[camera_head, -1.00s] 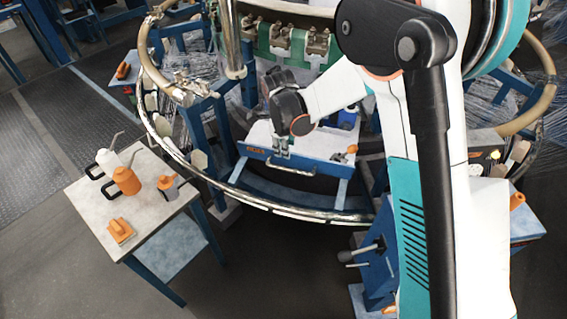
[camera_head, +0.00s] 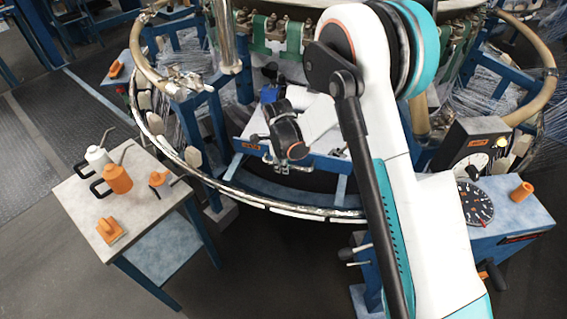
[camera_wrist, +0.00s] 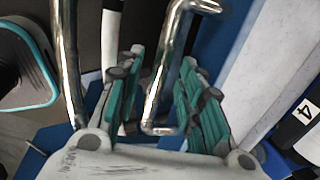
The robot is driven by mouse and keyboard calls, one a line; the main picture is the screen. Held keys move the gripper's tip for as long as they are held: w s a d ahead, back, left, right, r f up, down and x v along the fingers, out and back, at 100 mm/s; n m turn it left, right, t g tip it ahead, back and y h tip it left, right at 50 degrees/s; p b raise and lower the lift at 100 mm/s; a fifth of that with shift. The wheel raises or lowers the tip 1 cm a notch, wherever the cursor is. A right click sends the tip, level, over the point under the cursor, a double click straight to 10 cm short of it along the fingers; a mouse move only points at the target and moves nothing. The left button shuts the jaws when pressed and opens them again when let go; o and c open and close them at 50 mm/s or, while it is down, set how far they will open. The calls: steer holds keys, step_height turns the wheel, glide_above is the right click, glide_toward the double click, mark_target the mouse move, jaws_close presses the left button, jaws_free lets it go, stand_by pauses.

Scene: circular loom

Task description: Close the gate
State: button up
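The blue-fronted panel with a pale top (camera_head: 332,163) sits inside the loom's ring in the head view. It appears to be the gate, but I cannot be sure. A bent chrome handle (camera_wrist: 168,65) shows in the wrist view. My gripper (camera_wrist: 157,108) has its two green-padded fingers apart, one on each side of the handle. Gaps show between the pads and the bar. In the head view my gripper (camera_head: 280,165) is at the panel's front, and my dark wrist hides part of the panel. Whether the panel is fully shut cannot be told.
A small table (camera_head: 150,205) with bottles and orange items stands at left. The loom's metal ring (camera_head: 290,209) curves in front of the panel. A control box with a dial (camera_head: 473,203) stands at right. Open floor (camera_head: 60,270) lies at front left.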

jaws_close()
steer(key=shift+w, duration=0.1)
steer(key=w+d, duration=0.1)
steer(key=w, duration=0.5)
steer(key=w+d, duration=0.2)
steer(key=w, duration=0.4)
steer(key=w+d, duration=0.2)
steer(key=w, duration=0.4)
steer(key=shift+w+r, duration=0.1)
steer(key=shift+w, duration=0.1)
steer(key=shift+d, duration=0.1)
jaws_free()
steer(key=shift+w, duration=0.1)
